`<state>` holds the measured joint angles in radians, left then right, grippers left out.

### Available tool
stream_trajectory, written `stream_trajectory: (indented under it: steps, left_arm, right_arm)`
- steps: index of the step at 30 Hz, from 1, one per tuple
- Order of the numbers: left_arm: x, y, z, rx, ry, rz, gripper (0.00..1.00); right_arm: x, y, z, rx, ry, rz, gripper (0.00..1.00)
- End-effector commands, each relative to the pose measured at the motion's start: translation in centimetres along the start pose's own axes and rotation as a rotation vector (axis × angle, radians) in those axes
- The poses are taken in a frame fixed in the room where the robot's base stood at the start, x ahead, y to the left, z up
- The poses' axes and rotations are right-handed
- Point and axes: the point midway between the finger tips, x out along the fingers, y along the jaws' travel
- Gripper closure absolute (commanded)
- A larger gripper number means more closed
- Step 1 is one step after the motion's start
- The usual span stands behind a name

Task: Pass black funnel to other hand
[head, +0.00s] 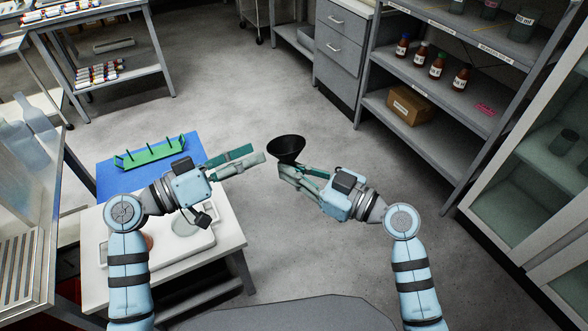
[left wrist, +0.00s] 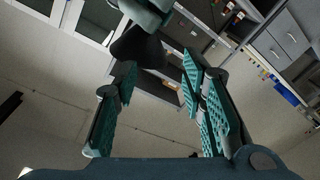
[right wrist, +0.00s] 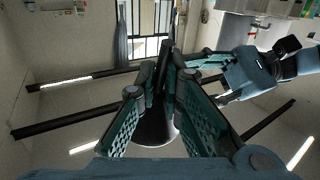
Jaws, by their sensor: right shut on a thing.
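The black funnel (head: 286,148) is in the air between my two grippers in the head view, its wide mouth facing up. My right gripper (head: 289,172) is shut on its lower part. In the right wrist view the funnel (right wrist: 154,128) shows between the fingers. My left gripper (head: 257,157) is open and empty, its fingertips pointing at the funnel from the left, close beside it. In the left wrist view the funnel (left wrist: 138,46) lies beyond the open fingertips, and I see no contact.
A white table (head: 225,243) with a blue mat (head: 112,181) and a green rack (head: 150,152) stands at the left under my left arm. Shelves with brown bottles (head: 437,66) and a cardboard box (head: 409,105) stand at the right. The floor below the grippers is clear.

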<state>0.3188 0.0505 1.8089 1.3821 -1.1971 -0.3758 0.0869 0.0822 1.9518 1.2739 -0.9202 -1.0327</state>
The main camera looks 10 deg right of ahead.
Motion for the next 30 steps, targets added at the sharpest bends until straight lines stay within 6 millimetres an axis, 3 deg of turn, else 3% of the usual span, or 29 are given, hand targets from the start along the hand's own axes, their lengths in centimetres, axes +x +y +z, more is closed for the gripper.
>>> stream_trajectory:
  steps: [3, 8, 11, 14, 18, 21, 25, 30]
  left_arm:
    - [-2.8, -0.2, 0.2, -0.002, -0.005, -0.005, 0.67]
    - [-4.3, -0.9, 0.5, -0.021, -0.001, -0.024, 0.67]
    - [-4.5, -3.7, 2.1, -0.077, -0.002, -0.105, 0.67]
    - [-5.4, -8.6, 5.5, -0.166, -0.014, -0.252, 0.67]
    - [-8.3, -16.0, 13.4, -0.296, -0.065, -0.512, 0.67]
    - [-11.4, -19.8, 20.0, -0.363, -0.125, -0.69, 0.67]
    - [-16.3, -22.6, 29.0, -0.417, -0.23, -0.898, 0.67]
    - [-23.7, -22.6, 40.8, -0.437, -0.415, -1.12, 0.67]
  right_arm:
    - [0.0, 0.0, -0.2, -0.004, 0.004, -0.001, 1.0]
    - [0.0, 0.0, -0.1, -0.003, 0.001, -0.001, 1.0]
    - [0.0, 0.0, -0.1, -0.004, 0.0, -0.002, 1.0]
    - [0.0, 0.0, 0.0, -0.004, -0.001, -0.002, 1.0]
    - [0.0, -0.1, 0.0, -0.003, -0.002, -0.003, 1.0]
    - [0.0, -0.1, 0.0, -0.003, -0.002, -0.003, 1.0]
    - [0.0, -0.1, 0.0, -0.003, -0.002, -0.003, 1.0]
    - [0.0, -0.1, 0.0, -0.003, -0.003, -0.003, 1.0]
